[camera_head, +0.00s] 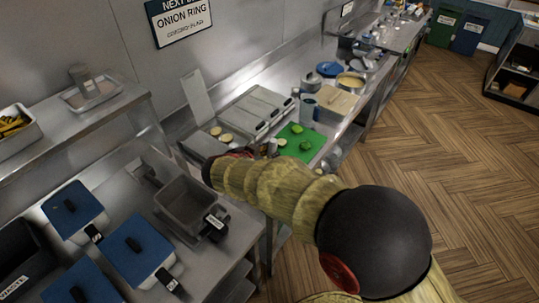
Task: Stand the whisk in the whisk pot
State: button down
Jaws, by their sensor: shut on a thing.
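My arm reaches from the lower right across the middle of the head view, and its dark wrist end lies near the counter's front edge. My gripper's fingers are hidden behind the forearm, so their hold does not show. I cannot make out the whisk.
The green board (316,141) holds green pieces. Blue-lidded containers (136,244) and an open grey pan (187,205) occupy the near counter. A steel shelf (75,118) overhangs at left. A yellow-filled pot (350,82) stands farther back. The wooden floor (450,150) at right is clear.

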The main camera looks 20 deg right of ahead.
jog(key=shift+f+b, duration=2.3)
jog(key=shift+b, duration=0.7)
jog(key=c, duration=1.6)
grip_release()
jog(key=shift+c, duration=0.2)
jog(key=shift+o, duration=0.4)
jog(key=v, duration=1.2)
